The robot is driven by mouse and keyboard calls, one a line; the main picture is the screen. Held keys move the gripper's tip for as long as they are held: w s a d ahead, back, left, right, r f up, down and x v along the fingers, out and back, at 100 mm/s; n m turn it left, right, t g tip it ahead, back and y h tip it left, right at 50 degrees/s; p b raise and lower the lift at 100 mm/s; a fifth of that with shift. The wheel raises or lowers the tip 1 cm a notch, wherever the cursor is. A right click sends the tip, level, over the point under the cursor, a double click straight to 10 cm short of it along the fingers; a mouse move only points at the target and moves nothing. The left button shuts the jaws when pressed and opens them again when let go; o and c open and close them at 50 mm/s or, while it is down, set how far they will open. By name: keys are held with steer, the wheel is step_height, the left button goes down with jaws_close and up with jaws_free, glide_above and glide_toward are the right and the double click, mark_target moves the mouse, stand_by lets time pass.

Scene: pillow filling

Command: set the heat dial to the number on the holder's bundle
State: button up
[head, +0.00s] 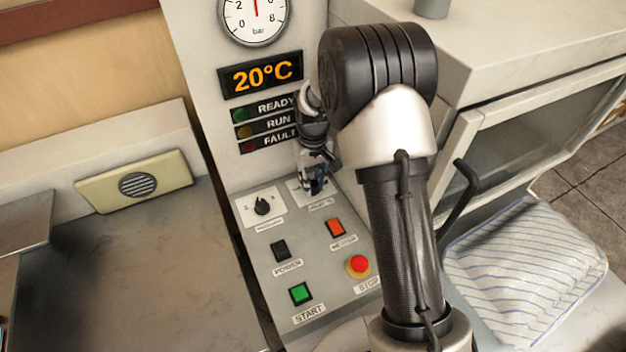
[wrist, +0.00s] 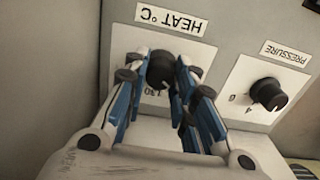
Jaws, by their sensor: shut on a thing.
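My gripper (head: 316,182) is at the upper right of the sloped control panel (head: 325,285). In the wrist view its blue-and-grey fingers (wrist: 160,88) are shut on the black heat dial (wrist: 160,68), one on each side. The plate's "HEAT °C" label (wrist: 170,17) appears upside down there. A printed 130 shows by the dial between the fingers; other marks are hidden, and I cannot read the pointer's setting. In the head view the gripper covers the dial. I cannot make out a holder or a numbered bundle in either view.
The pressure dial (wrist: 268,93) is beside the heat dial. The power switch (head: 281,250), lit orange heater switch (head: 336,228), green start button (head: 300,293) and red stop button (head: 358,265) are lower. The display (head: 262,75) reads 20°C. A striped pillow (head: 530,265) lies right.

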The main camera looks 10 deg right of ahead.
mark_target(313, 183)
steer(key=shift+m, duration=0.3)
steer(key=m+p, duration=0.2)
steer(key=m, duration=0.3)
steer(key=shift+r+p, duration=0.1)
steer(key=shift+p, duration=0.25)
steer(key=m+p, duration=0.1)
steer(key=m, duration=0.5)
stand_by(0.4)
steer(key=o, duration=1.1)
step_height(313, 183, up, 12)
steer(key=shift+f, duration=0.1)
